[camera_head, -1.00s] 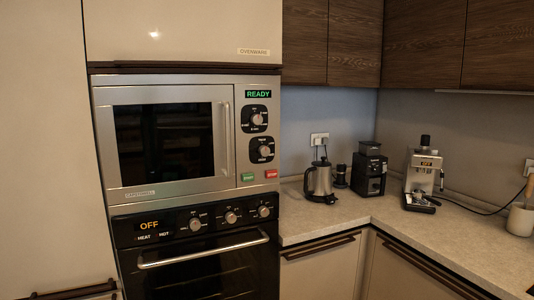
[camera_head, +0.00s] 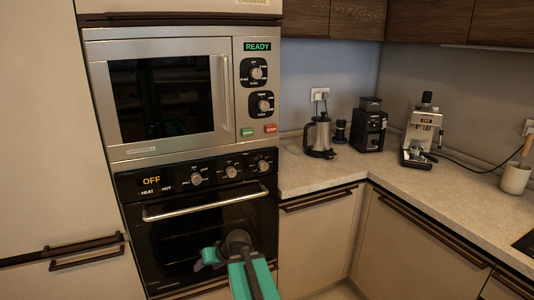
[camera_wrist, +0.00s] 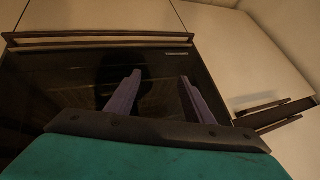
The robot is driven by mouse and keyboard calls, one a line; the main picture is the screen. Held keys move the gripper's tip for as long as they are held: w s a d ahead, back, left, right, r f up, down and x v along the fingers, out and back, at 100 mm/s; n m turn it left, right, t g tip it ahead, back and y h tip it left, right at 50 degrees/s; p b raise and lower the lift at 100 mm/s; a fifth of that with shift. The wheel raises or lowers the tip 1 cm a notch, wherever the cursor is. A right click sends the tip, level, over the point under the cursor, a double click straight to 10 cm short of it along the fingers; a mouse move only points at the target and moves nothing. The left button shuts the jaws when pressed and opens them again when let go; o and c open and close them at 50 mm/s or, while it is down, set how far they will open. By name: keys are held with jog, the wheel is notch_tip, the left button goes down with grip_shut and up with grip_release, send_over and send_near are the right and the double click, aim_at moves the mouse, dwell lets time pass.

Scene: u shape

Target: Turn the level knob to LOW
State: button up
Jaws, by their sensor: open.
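The microwave (camera_head: 225,140) is built in above the oven and shows READY in green. Two round knobs sit on its right panel: an upper knob (camera_head: 257,73) and a lower knob (camera_head: 264,105). Their small labels are too blurred to read, so I cannot tell which is the level knob or its setting. My gripper (camera_wrist: 160,76) is open in the wrist view, its two purple fingers apart with nothing between them. In the head view my green arm is low, in front of the oven door, well below the knobs.
Green (camera_head: 247,132) and red (camera_head: 271,128) buttons sit below the knobs. The oven (camera_head: 210,225) has several knobs, an OFF display and a protruding handle (camera_head: 205,203). A kettle (camera_head: 319,137), grinder (camera_head: 369,130) and coffee machine (camera_head: 421,135) stand on the right counter (camera_head: 310,176).

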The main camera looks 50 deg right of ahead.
jog(key=d+r+t+h, duration=0.25)
jog(key=d+r, duration=0.65)
jog(key=r, duration=0.5)
jog(key=m+t+h+p, duration=0.2)
jog(key=t+h, duration=0.4)
send_near(265, 106)
jog(key=v, duration=0.5)
jog(key=shift+s+f, duration=0.35)
jog(key=shift+w+r+t+p, duration=0.1)
jog(key=shift+w+t+p, duration=0.15)
jog(key=shift+p, duration=0.3)
jog(key=shift+p+x, duration=3.95)
jog(key=shift+x, duration=2.75)
jog(key=shift+d, duration=0.1)
